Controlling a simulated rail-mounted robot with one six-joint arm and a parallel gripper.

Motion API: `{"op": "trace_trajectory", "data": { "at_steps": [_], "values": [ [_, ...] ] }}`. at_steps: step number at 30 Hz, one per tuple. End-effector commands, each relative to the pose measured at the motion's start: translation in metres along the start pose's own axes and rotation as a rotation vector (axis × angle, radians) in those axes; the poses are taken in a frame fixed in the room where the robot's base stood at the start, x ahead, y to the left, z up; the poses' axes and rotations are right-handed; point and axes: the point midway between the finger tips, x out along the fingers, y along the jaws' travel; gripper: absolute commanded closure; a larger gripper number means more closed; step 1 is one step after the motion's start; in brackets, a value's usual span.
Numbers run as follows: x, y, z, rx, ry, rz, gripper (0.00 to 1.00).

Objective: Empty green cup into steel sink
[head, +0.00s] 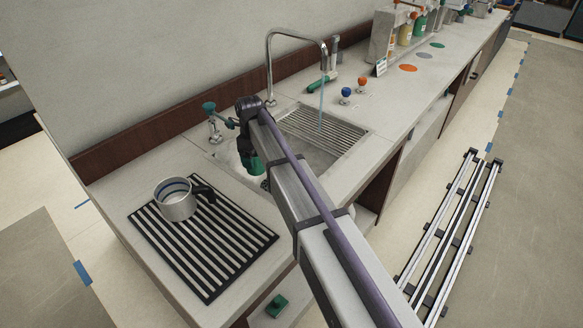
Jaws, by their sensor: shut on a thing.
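The green cup (257,166) shows as a small dark green patch beside my gripper, over the left part of the steel sink (312,155). My gripper (246,150) is shut on it. The arm hides much of the cup and the sink, so I cannot tell the cup's tilt or contents. The sink has a ribbed grate on its right part, and a thin stream of water falls there from the tall faucet (268,62).
A steel mug (176,205) with a blue band and black handle stands on the black slatted mat (232,254). A green-handled tap (209,107) stands left of the sink. Blue (346,92) and orange (362,81) knobs and several bottles stand to the right.

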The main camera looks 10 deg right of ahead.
Motion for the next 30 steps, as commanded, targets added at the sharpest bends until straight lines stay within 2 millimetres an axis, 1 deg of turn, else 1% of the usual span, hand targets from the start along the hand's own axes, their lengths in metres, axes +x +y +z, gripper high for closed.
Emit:
{"op": "trace_trajectory", "data": {
  "at_steps": [2,4,9,12,17,26,30],
  "values": [
    [-0.005,0.0,0.0,0.0,-0.001,0.0,0.52],
    [-0.015,0.0,0.0,0.0,-0.001,0.0,0.52],
    [-0.044,0.0,0.0,0.0,-0.001,0.0,0.52],
    [-0.054,0.0,0.0,0.0,-0.001,0.0,0.52],
    [-0.05,0.0,0.0,0.0,-0.001,0.0,0.52],
    [-0.05,0.0,0.0,0.0,-0.002,0.0,0.52],
    [-0.057,-0.002,-0.002,0.004,-0.002,0.0,0.52]
  ]
}}
